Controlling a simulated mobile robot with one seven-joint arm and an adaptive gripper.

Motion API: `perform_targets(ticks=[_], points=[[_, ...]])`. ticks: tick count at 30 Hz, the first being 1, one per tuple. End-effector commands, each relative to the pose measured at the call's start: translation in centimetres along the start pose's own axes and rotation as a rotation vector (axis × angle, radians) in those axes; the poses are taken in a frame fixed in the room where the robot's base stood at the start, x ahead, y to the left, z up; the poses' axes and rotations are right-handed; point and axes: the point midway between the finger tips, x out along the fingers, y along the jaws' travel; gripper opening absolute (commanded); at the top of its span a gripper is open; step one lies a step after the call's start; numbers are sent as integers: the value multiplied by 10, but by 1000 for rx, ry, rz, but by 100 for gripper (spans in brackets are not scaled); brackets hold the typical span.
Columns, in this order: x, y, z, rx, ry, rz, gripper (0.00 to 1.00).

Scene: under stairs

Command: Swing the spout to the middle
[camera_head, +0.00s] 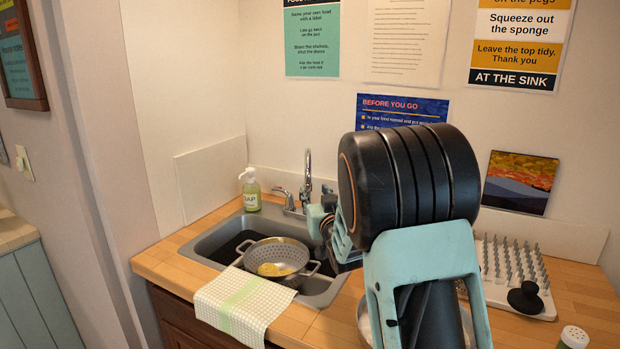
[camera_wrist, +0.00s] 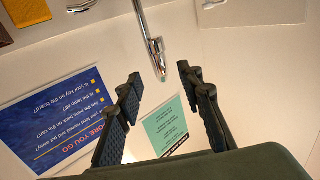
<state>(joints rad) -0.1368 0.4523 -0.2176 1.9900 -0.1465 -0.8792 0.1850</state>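The chrome tap (camera_head: 307,178) stands at the back edge of the sink, with its lever beside it on the left. Its spout shows in the wrist view (camera_wrist: 151,38), coming down from the top edge, its tip near the gap between my fingertips. My gripper (camera_wrist: 158,74) is open with nothing between its pads; I cannot tell whether either finger touches the spout. In the head view my gripper (camera_head: 318,218) is beside the tap, low and to its right, partly hidden by my arm. The sink (camera_head: 212,243) has its right part hidden by my arm.
A grey colander (camera_head: 287,252) with yellow contents sits in the sink. A soap bottle (camera_head: 251,192) stands left of the tap. A checked towel (camera_head: 240,305) hangs over the front edge. A pegged drying rack (camera_head: 510,270) is on the right counter.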

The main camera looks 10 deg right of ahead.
Motion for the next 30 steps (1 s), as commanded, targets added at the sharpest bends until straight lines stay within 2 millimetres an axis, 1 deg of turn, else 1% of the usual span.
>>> perform_targets(ticks=[12, 18, 24, 30], points=[[66, 0, -1, 2, -1, 1, 34], [89, 1, -1, 2, -1, 1, 34], [99, 1, 0, 4, -2, 2, 34], [100, 1, 0, 4, -1, 2, 34]])
